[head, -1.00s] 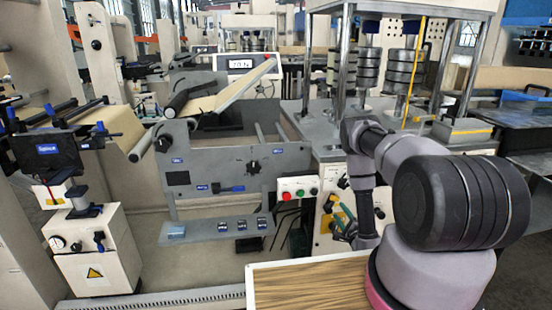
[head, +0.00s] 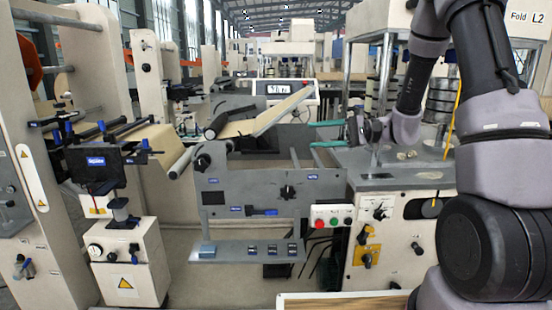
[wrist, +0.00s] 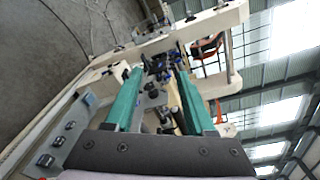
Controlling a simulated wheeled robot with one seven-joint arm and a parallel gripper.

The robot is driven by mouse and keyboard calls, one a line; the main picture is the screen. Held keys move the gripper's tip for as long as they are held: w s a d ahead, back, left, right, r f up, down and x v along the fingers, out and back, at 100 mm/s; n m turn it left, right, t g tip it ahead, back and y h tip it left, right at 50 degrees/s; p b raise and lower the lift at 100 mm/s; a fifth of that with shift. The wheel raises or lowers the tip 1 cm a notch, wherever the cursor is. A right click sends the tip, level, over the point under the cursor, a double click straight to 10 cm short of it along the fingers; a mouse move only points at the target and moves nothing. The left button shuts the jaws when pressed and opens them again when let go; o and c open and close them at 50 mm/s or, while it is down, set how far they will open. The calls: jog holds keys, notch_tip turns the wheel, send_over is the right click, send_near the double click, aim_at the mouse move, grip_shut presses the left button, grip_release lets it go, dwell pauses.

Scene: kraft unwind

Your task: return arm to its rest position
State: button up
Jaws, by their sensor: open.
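My gripper (head: 311,134) is right of centre in the head view, with two teal fingers pointing left, apart and with nothing between them. It is in front of the grey machine frame's upper right side, and its gap to the machine is hard to judge. The wrist view also shows my gripper (wrist: 158,72), with its fingers spread and empty. My arm rises at the right edge of the head view, bends at the top and comes down to the wrist.
A grey unwind panel (head: 268,187) with a slanted kraft web (head: 270,117) stands at the centre. A display (head: 285,90) is behind it. A red and green button box (head: 332,216) is at its right. A white stand (head: 128,265) is at left. A wood-topped surface (head: 340,300) is at the bottom.

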jog(key=s+d+r+n+g+h, duration=0.1)
jog(key=s+r+h, duration=0.25)
jog(key=s, duration=0.25)
jog(key=s+d+r+n+g+h, duration=0.1)
jog(key=s+d+r+n+h, duration=0.1)
jog(key=s+h, duration=0.35)
jog(key=s+d+r+m+t+h, duration=0.1)
jog(key=s+d+r+t+h, duration=0.5)
jog(key=d, duration=0.4)
jog(key=s+t, duration=0.1)
jog(key=t, duration=0.1)
jog(key=shift+s+r+t, duration=0.15)
jog(key=shift+s+t, duration=0.05)
jog(key=shift+t, duration=0.1)
dwell(0.5)
